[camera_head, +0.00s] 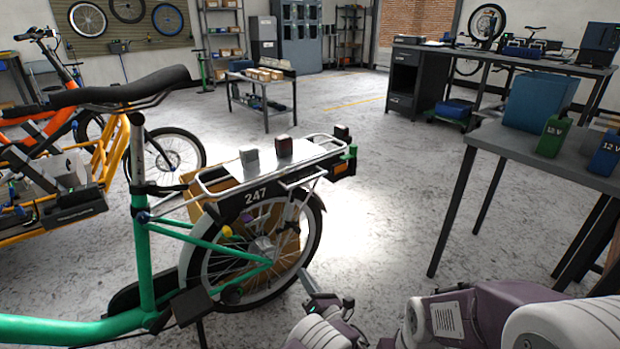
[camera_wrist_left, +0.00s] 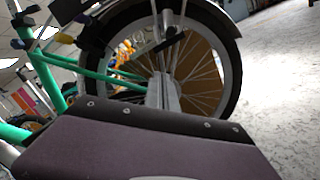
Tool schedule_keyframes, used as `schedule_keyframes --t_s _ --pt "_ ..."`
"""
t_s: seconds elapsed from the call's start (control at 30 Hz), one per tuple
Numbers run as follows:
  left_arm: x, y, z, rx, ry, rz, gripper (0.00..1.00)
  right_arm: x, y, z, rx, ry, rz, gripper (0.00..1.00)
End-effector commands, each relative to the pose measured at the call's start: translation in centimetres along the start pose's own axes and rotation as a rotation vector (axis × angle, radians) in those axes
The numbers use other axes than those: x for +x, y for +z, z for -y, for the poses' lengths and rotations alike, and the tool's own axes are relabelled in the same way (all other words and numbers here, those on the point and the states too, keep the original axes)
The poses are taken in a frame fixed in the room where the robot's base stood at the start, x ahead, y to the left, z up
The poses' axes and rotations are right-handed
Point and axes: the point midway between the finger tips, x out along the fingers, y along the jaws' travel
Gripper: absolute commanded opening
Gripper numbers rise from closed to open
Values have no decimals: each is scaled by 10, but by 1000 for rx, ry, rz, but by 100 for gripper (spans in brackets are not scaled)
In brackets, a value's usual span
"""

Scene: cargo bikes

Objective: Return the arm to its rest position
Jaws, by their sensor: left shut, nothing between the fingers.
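My left gripper (camera_head: 331,304) is low in the head view, just right of and in front of the green bike's rear wheel (camera_head: 262,250). White and purple arm links (camera_head: 480,312) of mine fill the lower right. In the left wrist view, a purple link of mine covers the bottom, with the rear wheel (camera_wrist_left: 232,75) and green frame (camera_wrist_left: 45,75) beyond it. My right gripper is not in view.
The green bike's rack (camera_head: 225,180) carries a grey block (camera_head: 249,158) and a dark red block (camera_head: 284,147). A cardboard box (camera_head: 205,197) stands behind the wheel. A grey table (camera_head: 490,133) on the right holds green and blue containers. Open floor (camera_head: 370,200) lies between bike and table.

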Motion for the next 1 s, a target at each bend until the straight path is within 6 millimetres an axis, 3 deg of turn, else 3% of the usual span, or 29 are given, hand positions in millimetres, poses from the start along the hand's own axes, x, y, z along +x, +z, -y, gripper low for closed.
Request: schedule_keyframes --t_s 0.07,0.13,0.2,0.27,0.3,0.4,0.5,0.6,0.73,0.77,0.83,0.9,1.0 --pt "22 -8 -33 -66 34 -139 0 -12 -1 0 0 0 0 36" --pt "41 -32 -81 -191 99 -360 0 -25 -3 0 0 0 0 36" --pt "42 -63 -140 -386 213 -634 0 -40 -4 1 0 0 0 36" --pt "26 -88 -187 -591 350 -862 0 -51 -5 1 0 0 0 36" --pt "8 -99 -215 -736 457 -997 0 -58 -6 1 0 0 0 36" --pt "-43 -109 -263 -1105 755 -1262 0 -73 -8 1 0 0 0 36" --pt "-85 -101 -288 -1432 1052 -1415 0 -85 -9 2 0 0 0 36" --pt "-113 -85 -304 -1722 1338 -1487 0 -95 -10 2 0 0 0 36" --pt "-134 -63 -320 -2066 1706 -1489 0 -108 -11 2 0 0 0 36" --pt "-136 -58 -324 2121 -1773 1461 0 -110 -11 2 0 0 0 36" --pt "-140 -46 -335 2009 -1727 1240 0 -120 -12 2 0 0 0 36" --pt "-134 -21 -353 2022 -1738 1274 0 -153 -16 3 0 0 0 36" --pt "-130 3 -373 2024 -1739 1279 0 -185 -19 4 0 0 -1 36"
